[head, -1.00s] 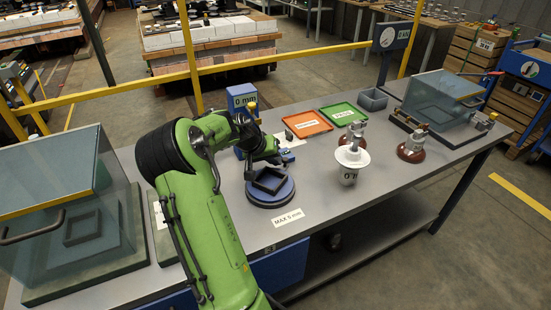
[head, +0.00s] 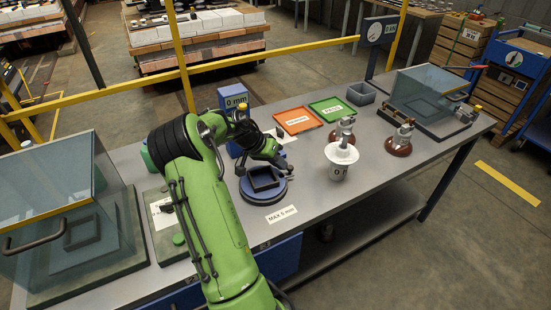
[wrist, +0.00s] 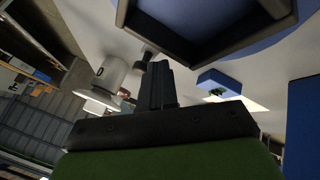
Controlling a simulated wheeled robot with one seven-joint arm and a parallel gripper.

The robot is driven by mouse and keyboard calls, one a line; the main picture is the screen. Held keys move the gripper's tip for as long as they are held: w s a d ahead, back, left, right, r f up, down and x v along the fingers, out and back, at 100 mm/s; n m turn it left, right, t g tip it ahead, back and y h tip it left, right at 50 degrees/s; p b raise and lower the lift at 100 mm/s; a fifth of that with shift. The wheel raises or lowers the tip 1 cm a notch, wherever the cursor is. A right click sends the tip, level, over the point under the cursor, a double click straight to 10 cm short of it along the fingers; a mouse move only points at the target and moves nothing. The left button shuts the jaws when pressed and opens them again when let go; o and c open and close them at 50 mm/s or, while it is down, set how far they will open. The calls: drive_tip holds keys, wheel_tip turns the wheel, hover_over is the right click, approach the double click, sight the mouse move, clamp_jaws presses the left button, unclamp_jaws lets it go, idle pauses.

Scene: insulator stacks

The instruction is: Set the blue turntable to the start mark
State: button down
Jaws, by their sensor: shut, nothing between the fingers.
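The blue turntable (head: 279,195) is a round disc on the grey table, with a dark square frame (head: 263,178) on top. It also shows upside down at the top of the wrist view (wrist: 205,20). My gripper (head: 287,168) is at the turntable's far right edge, beside the square frame. In the wrist view my gripper's fingers (wrist: 158,70) are together with nothing between them. I cannot tell whether they touch the disc. The start mark cannot be made out, and my arm hides part of the area behind the disc.
A blue "0 mm" post (head: 234,98) stands behind the turntable. A white pot (head: 339,168) and brown insulators (head: 399,140) stand to the right. An orange tray (head: 299,121) and green tray (head: 331,107) lie behind. A glass case (head: 60,220) is at left. Table near the "MAX 5 mm" label (head: 281,214) is clear.

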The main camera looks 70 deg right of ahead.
sight(279, 191)
drive_tip(key=shift+s+a+r, duration=0.1)
drive_tip(key=shift+s+a, duration=0.2)
drive_tip(key=shift+s, duration=0.2)
drive_tip(key=m+y, duration=0.1)
drive_tip(key=s+a+m+g, duration=0.1)
drive_tip(key=m, duration=0.1)
drive_tip(key=shift+y+p, duration=0.4)
drive_tip(key=shift+s+a, duration=0.25)
drive_tip(key=shift+a, duration=0.25)
drive_tip(key=shift+s+a+m+y, duration=0.1)
drive_tip(key=shift+a+m+y, duration=0.2)
drive_tip(key=shift+m, duration=0.4)
drive_tip(key=shift+s+a, duration=0.1)
drive_tip(key=shift+a, duration=0.3)
drive_tip(key=a+m+y, duration=0.1)
drive_tip(key=m+y, duration=0.1)
drive_tip(key=m, duration=0.1)
drive_tip(key=shift+s+a+m, duration=0.1)
drive_tip(key=shift+a+m, duration=0.2)
drive_tip(key=shift+a, duration=0.05)
drive_tip(key=shift+a+p, duration=0.3)
drive_tip(key=shift+a, duration=0.15)
drive_tip(key=shift+a+m+y, duration=0.3)
drive_tip(key=shift+m+y, duration=0.2)
drive_tip(key=shift+w+a, duration=0.1)
drive_tip(key=shift+w, duration=0.1)
